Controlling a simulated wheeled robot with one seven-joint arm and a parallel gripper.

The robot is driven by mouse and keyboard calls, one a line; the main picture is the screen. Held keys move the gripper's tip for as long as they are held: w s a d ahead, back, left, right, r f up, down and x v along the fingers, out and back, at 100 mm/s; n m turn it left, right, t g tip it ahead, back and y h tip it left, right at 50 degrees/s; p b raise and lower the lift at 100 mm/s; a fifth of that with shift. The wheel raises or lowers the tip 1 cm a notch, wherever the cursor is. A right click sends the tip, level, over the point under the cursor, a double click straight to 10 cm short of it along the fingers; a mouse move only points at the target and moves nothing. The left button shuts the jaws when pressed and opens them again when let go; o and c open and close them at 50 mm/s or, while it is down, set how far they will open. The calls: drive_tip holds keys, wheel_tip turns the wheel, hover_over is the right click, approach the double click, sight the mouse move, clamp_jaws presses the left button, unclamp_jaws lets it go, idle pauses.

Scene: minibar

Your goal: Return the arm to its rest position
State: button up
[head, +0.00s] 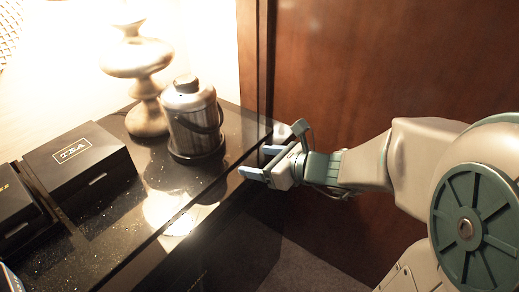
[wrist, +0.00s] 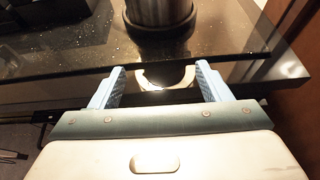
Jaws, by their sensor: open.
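My gripper (head: 262,162) is at the right front edge of the black counter in the head view. Its two blue fingers are apart with nothing between them. In the wrist view my gripper (wrist: 158,85) is open, its fingers pointing toward the counter edge. My arm extends from the right side of the head view to the gripper. A metal ice bucket (head: 191,110) with a dark lid knob stands upright on the counter, left of the gripper and apart from it. Its lower part (wrist: 158,14) shows beyond the fingers in the wrist view.
The glossy black counter (head: 150,185) holds a lamp (head: 137,62), a tea box (head: 78,160) and another dark box (head: 15,210) at left. A brown wooden panel (head: 370,60) stands behind my arm. Dark floor (head: 310,262) shows below the gripper.

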drive_tip(key=s+n+g+h+p, duration=0.3)
drive_tip(key=s+n+g, duration=0.3)
drive_tip(key=s+n, duration=0.6)
drive_tip(key=s+d+r+n+h+p, duration=0.1)
drive_tip(key=d+r+n+h+p, duration=0.1)
drive_tip(key=d+n+h, duration=0.5)
drive_tip(key=shift+s+d+r+n, duration=0.25)
drive_tip(key=shift+d+n, duration=1.8)
drive_tip(key=shift+n, duration=1.45)
